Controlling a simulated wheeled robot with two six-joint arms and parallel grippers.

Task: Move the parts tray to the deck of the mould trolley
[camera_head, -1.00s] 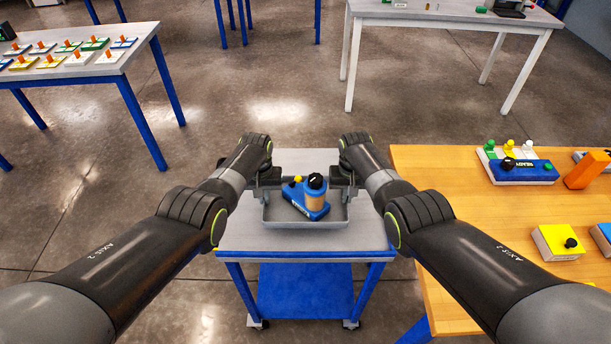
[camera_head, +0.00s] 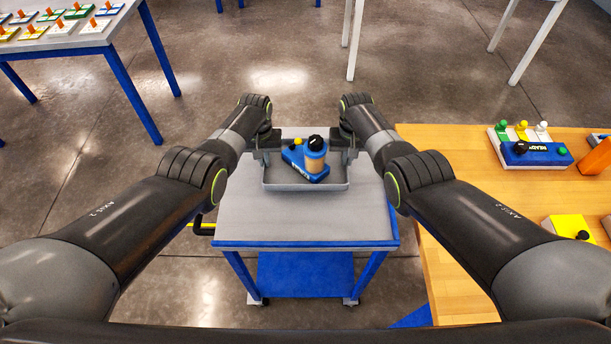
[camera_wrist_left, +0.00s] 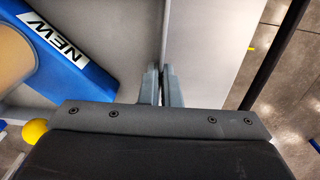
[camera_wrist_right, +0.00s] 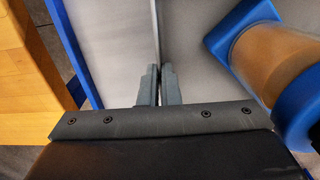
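The grey parts tray (camera_head: 280,187) is over the back half of the deck of the mould trolley (camera_head: 300,225), which has blue legs. I cannot tell whether its bottom touches the deck. In it is a blue part marked NEW (camera_wrist_left: 70,50) with a tan cylinder (camera_head: 315,158), a black knob and a yellow ball. My left gripper (camera_head: 266,150) is shut on the tray's left wall; its fingers (camera_wrist_left: 159,85) pinch the wall in the left wrist view. My right gripper (camera_head: 342,150) is shut on the right wall; its fingers (camera_wrist_right: 160,85) show likewise.
A wooden table (camera_head: 470,240) with coloured parts stands close on the right of the trolley. A white-topped table (camera_head: 80,40) with several small plates is at the far left. A yellow and black handle (camera_head: 203,229) sticks out left of the trolley. The front deck is clear.

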